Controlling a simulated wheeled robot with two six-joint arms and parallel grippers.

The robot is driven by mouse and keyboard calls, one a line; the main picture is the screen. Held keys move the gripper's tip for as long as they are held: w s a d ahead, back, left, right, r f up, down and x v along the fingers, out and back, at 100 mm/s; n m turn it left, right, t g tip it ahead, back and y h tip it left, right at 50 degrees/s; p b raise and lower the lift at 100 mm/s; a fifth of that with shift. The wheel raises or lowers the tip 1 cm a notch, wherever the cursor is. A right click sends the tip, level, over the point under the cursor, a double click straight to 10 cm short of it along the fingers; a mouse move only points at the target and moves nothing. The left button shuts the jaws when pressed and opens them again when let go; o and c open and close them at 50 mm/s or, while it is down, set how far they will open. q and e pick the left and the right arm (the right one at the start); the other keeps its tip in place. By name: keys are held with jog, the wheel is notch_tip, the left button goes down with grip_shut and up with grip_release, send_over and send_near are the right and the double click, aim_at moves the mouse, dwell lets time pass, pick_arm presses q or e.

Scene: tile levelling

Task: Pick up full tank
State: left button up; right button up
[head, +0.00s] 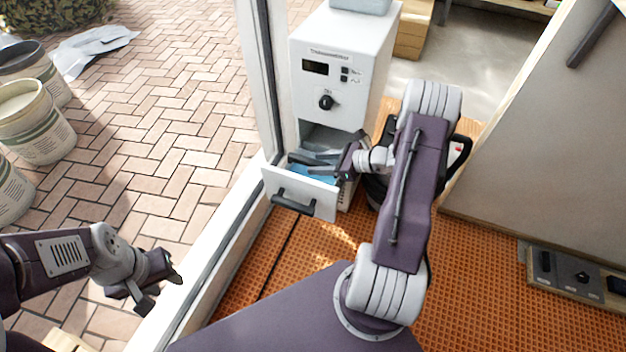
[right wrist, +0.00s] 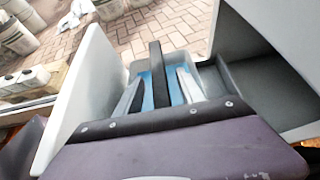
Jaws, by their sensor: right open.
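A white dehumidifier (head: 342,70) stands by the door frame with its front drawer (head: 300,193) pulled out. Inside the drawer sits a grey tank with blue in it (head: 316,174); it also shows in the right wrist view (right wrist: 172,88). A dark bar (right wrist: 158,72) crosses above the blue; I cannot tell whether it is the tank's handle. My right gripper (head: 343,165) is open at the drawer's right side, over the tank, and hides part of it. My left gripper (head: 158,284) is open and empty, low at the left, away from the dehumidifier.
The drawer front (right wrist: 85,95) rises beside the tank, and the dehumidifier's housing (right wrist: 280,45) stands on the other side. Several buckets (head: 38,120) stand on the brick paving (head: 170,130) at left. A large grey panel (head: 545,140) leans at right. Orange matting (head: 480,270) covers the floor.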

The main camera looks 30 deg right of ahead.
aim_at(313, 164)
jog(key=x, duration=0.3)
jog(key=shift+s+d+f+b, duration=0.1)
jog(key=shift+s+f+b, duration=0.05)
jog(key=shift+b, duration=0.2)
grip_shut()
dwell(1.0)
